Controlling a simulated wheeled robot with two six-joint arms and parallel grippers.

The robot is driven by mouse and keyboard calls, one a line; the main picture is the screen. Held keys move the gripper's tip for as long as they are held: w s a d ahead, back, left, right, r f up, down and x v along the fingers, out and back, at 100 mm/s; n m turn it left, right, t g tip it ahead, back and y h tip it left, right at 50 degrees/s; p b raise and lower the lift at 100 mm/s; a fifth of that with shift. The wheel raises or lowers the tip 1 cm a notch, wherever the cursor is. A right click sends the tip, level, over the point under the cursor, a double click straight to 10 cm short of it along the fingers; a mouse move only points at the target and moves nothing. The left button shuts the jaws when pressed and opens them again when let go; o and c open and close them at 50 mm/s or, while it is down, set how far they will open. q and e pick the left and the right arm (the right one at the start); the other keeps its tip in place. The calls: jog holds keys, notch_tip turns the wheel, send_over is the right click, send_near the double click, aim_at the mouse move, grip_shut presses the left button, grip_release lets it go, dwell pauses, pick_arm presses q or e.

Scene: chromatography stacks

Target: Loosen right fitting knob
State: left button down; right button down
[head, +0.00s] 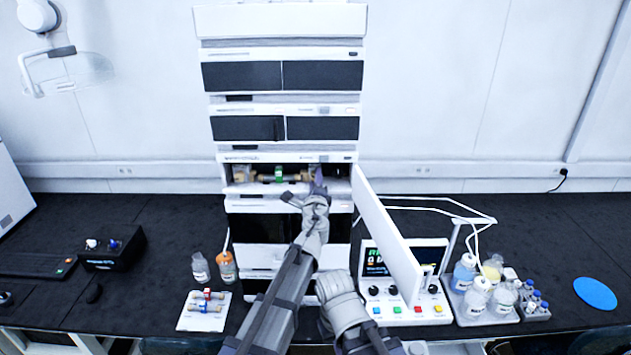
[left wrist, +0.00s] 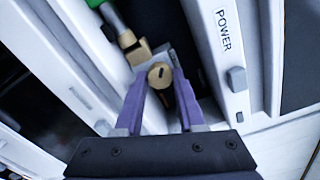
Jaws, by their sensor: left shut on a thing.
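The right fitting knob (left wrist: 160,74) is a round brass knob with a dark slot in its face, seen in the left wrist view. My left gripper (left wrist: 162,92) has its purple fingers shut on this knob, one on each side. In the head view the left gripper (head: 318,181) reaches into the open compartment at its right end and hides the knob. A column with a green band (head: 279,174) lies across the compartment, with brass fittings at its ends. A brass fitting (left wrist: 137,50) shows beside the knob in the left wrist view.
The compartment's white door (head: 385,230) stands open to the right of my left arm. A control box (head: 405,295) is below it. Bottles (head: 480,290) stand in a tray at the right. A white plate (head: 190,320) with two small columns lies at the left.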

pick_arm(q)
jog(key=n, duration=0.6)
jog(key=shift+s+n, duration=0.1)
jog(key=shift+n, duration=0.2)
jog(key=n, duration=0.5)
jog(key=shift+n, duration=0.4)
jog(key=c, duration=0.5)
grip_release()
jog(key=s, duration=0.7)
jog(key=shift+s, duration=0.35)
pick_arm(e)
jog(key=shift+s+d, duration=0.6)
jog(key=shift+s, duration=0.25)
pick_arm(q)
jog(key=shift+a, duration=0.1)
